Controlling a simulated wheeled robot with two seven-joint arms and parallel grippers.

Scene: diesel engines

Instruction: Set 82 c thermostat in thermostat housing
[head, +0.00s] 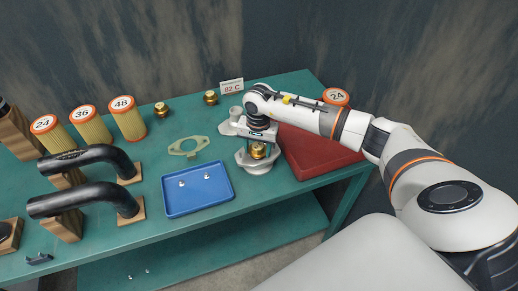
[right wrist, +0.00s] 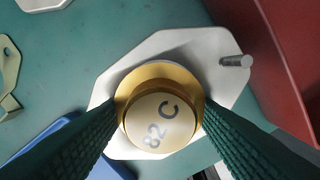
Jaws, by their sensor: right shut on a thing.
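The 82 C thermostat (right wrist: 160,122), brass with a pale cap marked "82 C", is between the fingers of my right gripper (right wrist: 160,115). In the head view the thermostat (head: 258,151) shows brass below my right gripper (head: 258,143), which points straight down. The thermostat housing (head: 244,161), a pale metal casting, stands on the bench around and under it. In the right wrist view the housing's flange (right wrist: 208,62) surrounds the thermostat's brass rim, with one stud at right. The thermostat hides the housing's opening, so I cannot tell whether it is seated or just above. My left gripper is not in view.
A card reading 82 C (head: 231,87) stands behind. Two brass thermostats (head: 161,109) (head: 210,98) stand at the back. A gasket (head: 188,147) and a blue tray (head: 198,206) with small metal parts lie left. A red box (head: 318,155) is close on the right.

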